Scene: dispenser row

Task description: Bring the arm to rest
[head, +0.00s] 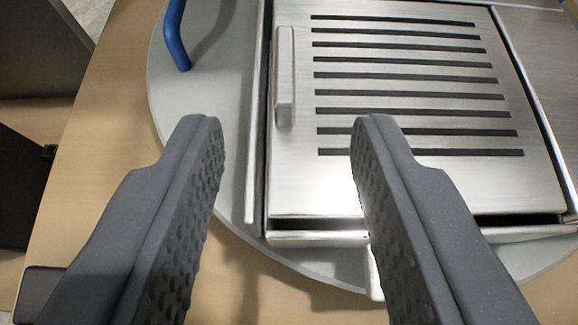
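My gripper (288,140) is open, with its two dark grey, dimpled fingers spread wide apart. Nothing shows between the fingers except the scene beyond them. Past the fingertips is a steel appliance with a slotted door or panel (405,180) that carries a pale upright handle (285,80) at its left edge. My right finger overlaps the lower part of the panel in the picture. I cannot tell whether it touches it.
The appliance stands on a round grey plate (205,95) on a wooden surface (110,110). A blue curved bar (175,38) stands on the plate at upper left. A dark object (40,290) lies at lower left. A narrow pale piece (374,275) juts out below the panel.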

